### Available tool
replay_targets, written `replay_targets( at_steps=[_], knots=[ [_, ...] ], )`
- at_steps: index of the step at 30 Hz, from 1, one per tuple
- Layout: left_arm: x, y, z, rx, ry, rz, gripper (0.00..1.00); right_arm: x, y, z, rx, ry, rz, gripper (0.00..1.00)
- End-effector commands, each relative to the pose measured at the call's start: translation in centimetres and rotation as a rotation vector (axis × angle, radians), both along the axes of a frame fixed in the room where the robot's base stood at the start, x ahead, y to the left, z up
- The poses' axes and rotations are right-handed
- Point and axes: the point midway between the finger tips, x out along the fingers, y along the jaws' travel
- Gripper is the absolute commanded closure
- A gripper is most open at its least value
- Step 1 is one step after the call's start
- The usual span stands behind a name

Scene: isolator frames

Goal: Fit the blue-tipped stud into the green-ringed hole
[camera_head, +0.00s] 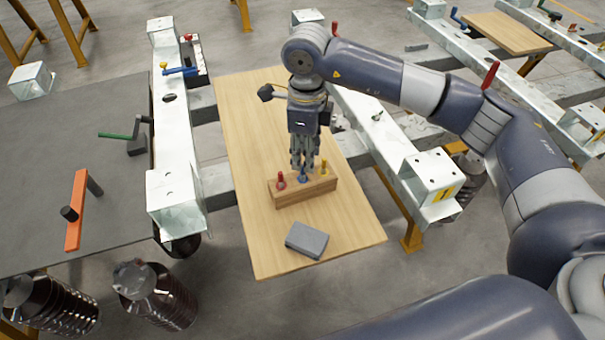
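The blue-tipped stud (303,178) stands in a wooden block (307,193), between a red-tipped stud (281,181) and a yellow-tipped stud (323,167). My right gripper (302,168) points down right over the blue-tipped stud, its fingertips at or just above the blue tip. I cannot tell whether the fingers are open or closed around it. A small greenish mark (377,116) on the right metal beam may be the green-ringed hole; it is too small to be sure. My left gripper is not in view.
The block stands on a wooden board (250,215) laid across metal beams. A grey block (306,240) lies near the board's front edge. The left beam (177,130) carries a blue-handled clamp (180,71). A dark table (40,150) at left holds an orange bar (76,210).

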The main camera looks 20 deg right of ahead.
Motion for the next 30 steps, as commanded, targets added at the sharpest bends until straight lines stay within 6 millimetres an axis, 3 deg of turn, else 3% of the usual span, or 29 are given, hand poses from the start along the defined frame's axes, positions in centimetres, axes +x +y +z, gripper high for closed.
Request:
replay_targets(
  at_steps=[9,17,18,22,30],
  knots=[
    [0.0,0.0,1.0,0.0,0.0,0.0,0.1,-0.4,0.8,-4.3,0.002,0.003,0.0,0.67],
    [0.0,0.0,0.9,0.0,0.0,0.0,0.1,-0.3,0.8,-4.7,0.001,0.0,0.001,0.67],
    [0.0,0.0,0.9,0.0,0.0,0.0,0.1,-0.3,0.9,-4.7,0.001,0.0,0.001,0.69],
    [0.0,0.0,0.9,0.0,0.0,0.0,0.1,-0.3,0.9,-4.7,0.001,0.0,0.001,0.99],
    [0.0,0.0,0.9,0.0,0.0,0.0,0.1,-0.3,0.9,-4.7,0.001,0.0,0.001,1.0]
  ],
)
